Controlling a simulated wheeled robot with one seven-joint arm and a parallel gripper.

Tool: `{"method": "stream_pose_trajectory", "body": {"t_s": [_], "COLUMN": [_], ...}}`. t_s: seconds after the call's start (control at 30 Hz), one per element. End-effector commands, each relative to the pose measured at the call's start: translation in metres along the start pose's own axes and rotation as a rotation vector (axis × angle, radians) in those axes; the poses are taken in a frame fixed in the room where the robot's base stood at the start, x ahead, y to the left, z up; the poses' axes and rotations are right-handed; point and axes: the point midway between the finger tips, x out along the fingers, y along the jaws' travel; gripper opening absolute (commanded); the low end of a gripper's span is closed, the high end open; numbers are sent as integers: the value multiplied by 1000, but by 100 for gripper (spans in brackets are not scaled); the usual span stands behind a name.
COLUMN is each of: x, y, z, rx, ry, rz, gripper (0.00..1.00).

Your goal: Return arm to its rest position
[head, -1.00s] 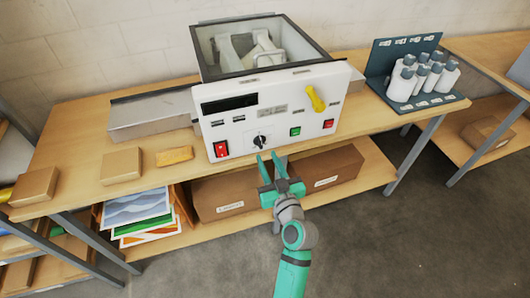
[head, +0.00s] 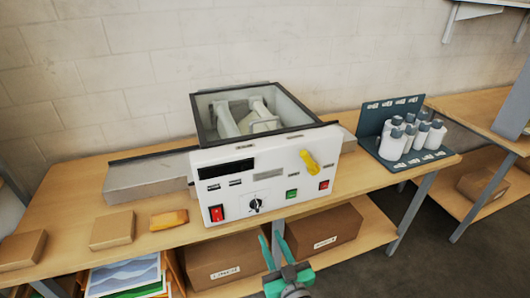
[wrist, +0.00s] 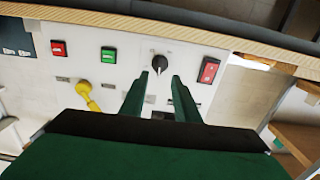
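My gripper (head: 274,250) has two green fingers and is at the lower middle of the head view, in front of and below the laminator's front panel. It is open, with a clear gap between the fingertips and nothing held. It also shows in the wrist view (wrist: 162,85), where the black dial (wrist: 160,63) appears beyond the fingertips. The white laminator (head: 265,172) stands on the wooden bench with its top open. Its panel carries a yellow lever (head: 309,161), a red switch (head: 217,213), and green and red buttons. Most of my arm is below the head view.
Bottles (head: 410,138) stand in a dark rack at right on the bench (head: 72,220). Cardboard boxes (head: 112,230) and a small orange-tan block (head: 169,220) lie at front left. Boxes (head: 212,262) fill the lower shelf. Open floor (head: 430,250) lies at lower right.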

Motion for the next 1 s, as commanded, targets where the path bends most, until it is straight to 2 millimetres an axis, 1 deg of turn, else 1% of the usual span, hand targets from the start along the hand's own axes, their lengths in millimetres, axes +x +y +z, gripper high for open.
{"method": "stream_pose_trajectory", "body": {"t_s": [0.07,0.13,0.27,0.4,0.47,0.6,0.7,0.8,0.9,1.0], "x": [-2,-6,-27,-63,-79,-120,-150,-180,-209,-237], "y": [-1,-3,-11,-22,-28,-40,-51,-61,-72,-85], "z": [3,11,41,77,90,114,125,132,135,134], "rx": [4,12,43,77,88,100,104,102,96,88], "ry": [-5,-17,-63,-119,-140,-181,-202,-220,-233,-240], "rz": [4,16,68,145,176,242,280,312,335,350], "gripper": [29,29,29,29,29,29,29,29,29,29]}}
